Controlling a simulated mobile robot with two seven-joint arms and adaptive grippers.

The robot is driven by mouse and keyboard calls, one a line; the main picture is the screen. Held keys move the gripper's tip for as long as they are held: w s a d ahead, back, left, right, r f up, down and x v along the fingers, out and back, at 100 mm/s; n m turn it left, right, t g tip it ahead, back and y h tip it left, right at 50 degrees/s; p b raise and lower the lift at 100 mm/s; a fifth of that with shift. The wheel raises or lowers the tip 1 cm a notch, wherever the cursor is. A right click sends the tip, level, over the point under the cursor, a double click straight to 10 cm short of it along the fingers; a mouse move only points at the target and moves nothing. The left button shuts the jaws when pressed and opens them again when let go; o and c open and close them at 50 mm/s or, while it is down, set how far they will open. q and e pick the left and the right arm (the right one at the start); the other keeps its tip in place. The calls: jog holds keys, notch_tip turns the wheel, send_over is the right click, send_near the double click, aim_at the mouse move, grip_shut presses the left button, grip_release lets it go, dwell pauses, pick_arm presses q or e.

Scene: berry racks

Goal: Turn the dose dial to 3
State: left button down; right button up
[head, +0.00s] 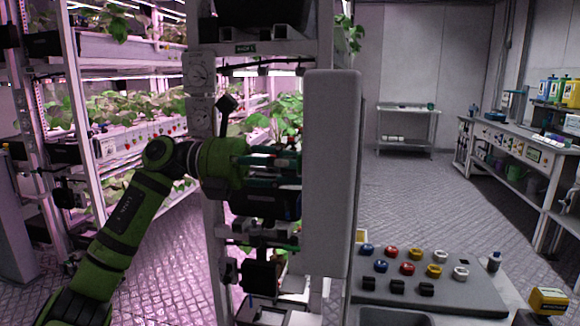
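Two pale square plates with round faces are fixed one above the other on a rack post, an upper round-faced plate (198,73) and a lower round-faced plate (200,113). Their markings are too small to read, so I cannot tell whether either is the dose dial or where it points. My green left arm rises from the lower left and bends right at its elbow. The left gripper (277,161) is below and right of the plates, apart from them. Its fingers blend with dark equipment, and a tall grey panel may hide part of them. My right gripper is not in view.
The tall grey panel (332,172) stands close to the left gripper. Planted racks (85,140) fill the left. A grey board (440,292) at lower right carries several coloured knobs or rings. A workbench (515,140) lines the right wall; the floor between is clear.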

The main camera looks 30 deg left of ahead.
pick_arm(q)
jog(key=c, duration=1)
grip_release()
jog(key=shift+f, duration=0.3)
jog(key=shift+o, duration=0.2)
jog(key=shift+s+r, duration=0.1)
jog(key=shift+r, duration=0.05)
jog(key=v, duration=1.2)
